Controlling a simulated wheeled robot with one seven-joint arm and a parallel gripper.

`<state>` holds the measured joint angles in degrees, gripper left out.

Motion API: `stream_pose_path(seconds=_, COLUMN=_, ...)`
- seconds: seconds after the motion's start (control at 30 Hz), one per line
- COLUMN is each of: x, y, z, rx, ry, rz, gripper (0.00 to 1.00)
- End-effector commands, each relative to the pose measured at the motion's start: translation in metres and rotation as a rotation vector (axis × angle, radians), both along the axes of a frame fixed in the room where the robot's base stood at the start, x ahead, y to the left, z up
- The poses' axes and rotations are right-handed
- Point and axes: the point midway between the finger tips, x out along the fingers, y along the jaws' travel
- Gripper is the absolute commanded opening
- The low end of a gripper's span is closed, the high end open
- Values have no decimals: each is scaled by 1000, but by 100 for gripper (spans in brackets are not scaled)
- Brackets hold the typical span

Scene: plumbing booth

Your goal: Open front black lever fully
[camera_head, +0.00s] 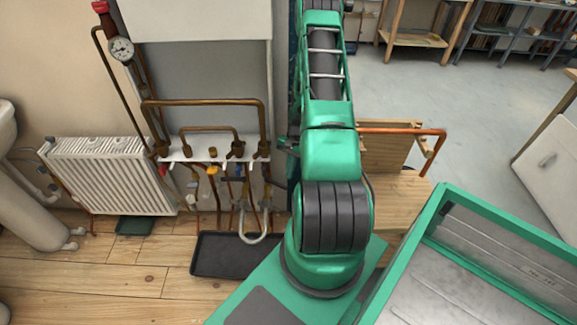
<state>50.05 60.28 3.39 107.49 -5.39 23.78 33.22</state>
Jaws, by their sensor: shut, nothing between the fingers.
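The pipework (212,150) with its white mounting strip stands left of my arm, in front of a grey panel. Small valve handles hang below the strip: a red one (164,169), a yellow one (212,170), and small dark parts (232,179) near the middle. A dark protruding part (287,146) shows at the left edge of my arm; I cannot tell whether it is a lever or part of my arm. I cannot single out the front black lever with certainty. My gripper is not visible; my green arm rises through the middle and hides what lies behind it.
A white radiator (110,176) stands at left, near a pressure gauge (121,49). A black tray (235,255) lies on the wooden floor below the pipes. A copper pipe (400,131) and wooden boards (388,155) are right of my arm. Open grey floor lies beyond.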

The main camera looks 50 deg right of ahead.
Motion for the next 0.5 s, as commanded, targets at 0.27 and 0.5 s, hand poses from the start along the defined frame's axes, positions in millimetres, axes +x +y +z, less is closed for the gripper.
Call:
stream_pose_path(seconds=0.27, x=-2, y=6, z=-30, rx=-2, ry=0, rz=-1, gripper=0)
stream_pose_path(seconds=0.5, x=-2, y=7, z=-34, rx=-2, ry=0, rz=-1, gripper=0)
